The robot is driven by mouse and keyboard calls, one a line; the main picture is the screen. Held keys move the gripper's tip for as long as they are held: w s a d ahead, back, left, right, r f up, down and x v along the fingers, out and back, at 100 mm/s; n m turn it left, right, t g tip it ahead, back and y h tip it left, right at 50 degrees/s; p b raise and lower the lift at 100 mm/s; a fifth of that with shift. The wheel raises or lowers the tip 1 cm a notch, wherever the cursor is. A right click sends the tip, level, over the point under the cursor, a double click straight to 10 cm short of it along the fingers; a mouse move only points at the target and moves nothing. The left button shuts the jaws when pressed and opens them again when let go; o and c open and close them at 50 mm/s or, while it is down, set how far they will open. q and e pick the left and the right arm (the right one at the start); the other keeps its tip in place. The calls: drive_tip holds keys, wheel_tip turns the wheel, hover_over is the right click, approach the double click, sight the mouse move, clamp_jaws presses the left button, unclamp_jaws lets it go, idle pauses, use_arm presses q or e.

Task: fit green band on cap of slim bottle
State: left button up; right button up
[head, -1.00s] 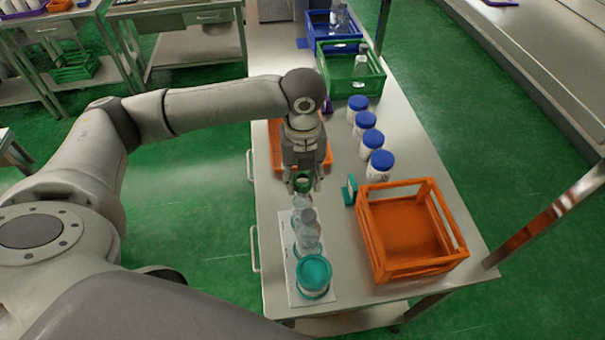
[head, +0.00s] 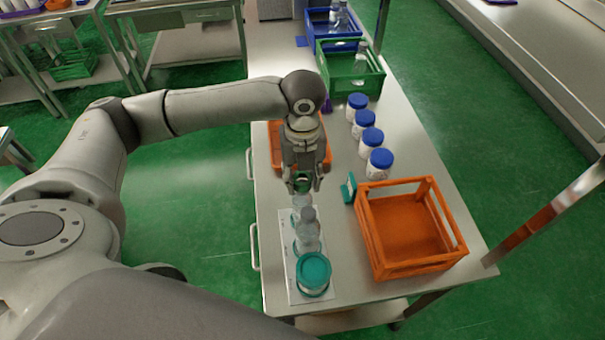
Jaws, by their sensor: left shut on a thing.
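My left gripper (head: 303,185) points down over the far end of a white mat and is shut on the green band (head: 303,181), a small dark green ring. A clear bottle (head: 301,203) stands on the mat right below the gripper. Its cap is hidden by the fingers and band, so I cannot tell whether the band touches it. A second clear bottle with a grey cap (head: 309,232) stands nearer on the mat, partly overlapping the first in view. My right gripper is not in view.
A teal-lidded jar (head: 313,272) stands at the mat's near end. An empty orange crate (head: 363,240) and a small teal item (head: 349,188) are to the right. Several blue-lidded jars (head: 379,163) stand behind. An orange tray (head: 275,150) lies behind the gripper.

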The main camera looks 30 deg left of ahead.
use_arm(q)
drive_tip(key=shift+f+b, duration=0.3)
drive_tip(key=shift+f, duration=0.75)
drive_tip(key=o, duration=1.2)
wheel_tip(320, 180, up, 6)
drive_tip(key=p, duration=0.6)
drive_tip(key=shift+p, duration=0.4)
drive_tip(key=shift+r, duration=2.55)
